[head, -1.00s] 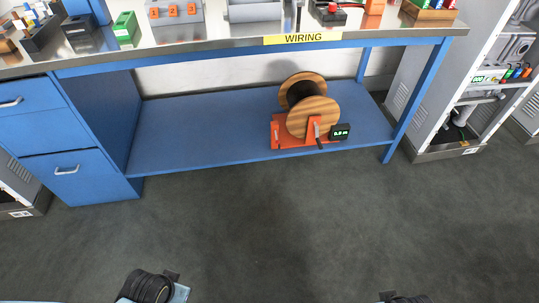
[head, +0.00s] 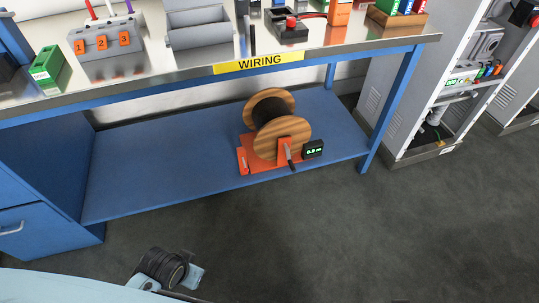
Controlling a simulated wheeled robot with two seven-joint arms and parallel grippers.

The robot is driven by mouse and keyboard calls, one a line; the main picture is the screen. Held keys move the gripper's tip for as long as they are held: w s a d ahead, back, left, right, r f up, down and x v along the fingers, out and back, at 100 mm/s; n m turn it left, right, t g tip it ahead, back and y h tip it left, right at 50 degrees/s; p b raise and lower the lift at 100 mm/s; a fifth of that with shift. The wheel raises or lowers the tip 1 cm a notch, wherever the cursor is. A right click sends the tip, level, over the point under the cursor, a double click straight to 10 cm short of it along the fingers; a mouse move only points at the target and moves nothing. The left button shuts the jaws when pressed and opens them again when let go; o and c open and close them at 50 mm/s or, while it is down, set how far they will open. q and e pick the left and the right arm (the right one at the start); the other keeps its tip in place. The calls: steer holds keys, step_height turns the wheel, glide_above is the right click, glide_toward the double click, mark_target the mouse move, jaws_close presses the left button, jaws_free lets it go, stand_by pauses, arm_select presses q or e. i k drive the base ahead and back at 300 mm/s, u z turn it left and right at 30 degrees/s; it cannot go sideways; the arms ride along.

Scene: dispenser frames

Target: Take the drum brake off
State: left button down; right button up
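The cable drum (head: 283,135), with wooden flanges and dark cable wound between them, sits in an orange stand (head: 264,165) on the blue lower shelf under the bench. A dark lever with a light upper part (head: 289,154) stands at the front of the stand, by the drum's right flange. A small orange-red lever (head: 244,161) is at the stand's left corner. I cannot tell from this distance which lever is the brake or how it is set. Part of my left arm shows at the bottom left, well short of the drum. No gripper fingers are visible.
A small black display with green digits (head: 313,148) is beside the stand. The benchtop edge (head: 262,63), labelled WIRING, overhangs the shelf (head: 150,165). Drawers stand at left, a bench leg (head: 385,110) and grey cabinet (head: 445,145) at right. The floor in front is clear.

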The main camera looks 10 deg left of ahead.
mark_target(246, 170)
steer(key=u, duration=0.1)
steer(key=i, duration=0.95)
steer(key=u, duration=0.35)
